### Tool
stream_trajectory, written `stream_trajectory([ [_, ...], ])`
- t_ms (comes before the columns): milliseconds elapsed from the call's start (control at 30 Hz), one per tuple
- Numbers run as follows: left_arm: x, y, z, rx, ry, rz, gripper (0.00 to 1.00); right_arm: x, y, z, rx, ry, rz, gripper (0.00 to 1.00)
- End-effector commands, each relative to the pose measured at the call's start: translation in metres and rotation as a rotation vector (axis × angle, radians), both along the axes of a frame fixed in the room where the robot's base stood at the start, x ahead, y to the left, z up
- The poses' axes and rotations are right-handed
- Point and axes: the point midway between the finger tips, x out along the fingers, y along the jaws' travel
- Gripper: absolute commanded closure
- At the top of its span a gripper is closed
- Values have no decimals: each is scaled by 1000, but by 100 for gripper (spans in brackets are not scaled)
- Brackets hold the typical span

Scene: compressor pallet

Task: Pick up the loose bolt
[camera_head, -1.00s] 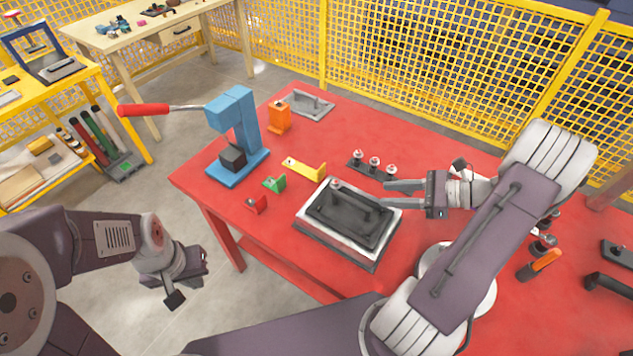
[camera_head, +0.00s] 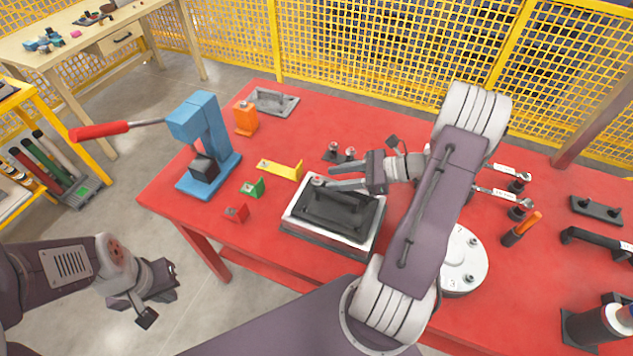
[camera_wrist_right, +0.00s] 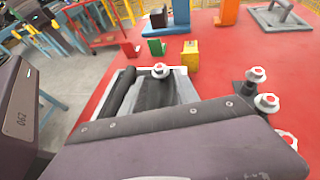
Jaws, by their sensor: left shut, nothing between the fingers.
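A bolt with a pale, red-marked head (camera_head: 317,181) stands at the back-left corner of a grey tray (camera_head: 289,222); it also shows in the right wrist view (camera_wrist_right: 160,70). My right gripper (camera_head: 331,176) is open, its two fingers pointing left. Their tips appear just right of the bolt head; contact cannot be told. A dark rack behind holds similar bolts (camera_head: 334,147), partly hidden by my right gripper; the right wrist view shows three there (camera_wrist_right: 266,103). My left gripper (camera_head: 166,281) is shut and empty, off the table's front-left side.
On the red table (camera_head: 300,115) stand a blue press (camera_head: 203,118) with a red-handled lever, and orange (camera_head: 245,118), yellow (camera_head: 282,169), green (camera_head: 253,188) and red (camera_head: 237,213) blocks. A round metal plate (camera_head: 466,262) and tools lie right. Yellow mesh fencing runs behind.

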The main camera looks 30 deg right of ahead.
Motion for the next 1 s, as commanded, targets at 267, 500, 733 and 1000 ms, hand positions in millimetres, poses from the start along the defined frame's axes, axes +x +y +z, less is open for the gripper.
stream_trajectory([
  [267, 0, 0, -3, 0, 0, 0, 100, 23, 31, -14, 2, 2, 2, 63],
  [500, 0, 0, -2, 0, 0, 0, 100, 23, 31, -14, 1, 2, 0, 74],
  [733, 0, 0, -2, 0, 0, 0, 100, 23, 31, -14, 1, 1, 1, 100],
  [1000, 0, 0, 0, 0, 0, 0, 100, 23, 31, -4, -1, -1, 0, 100],
])
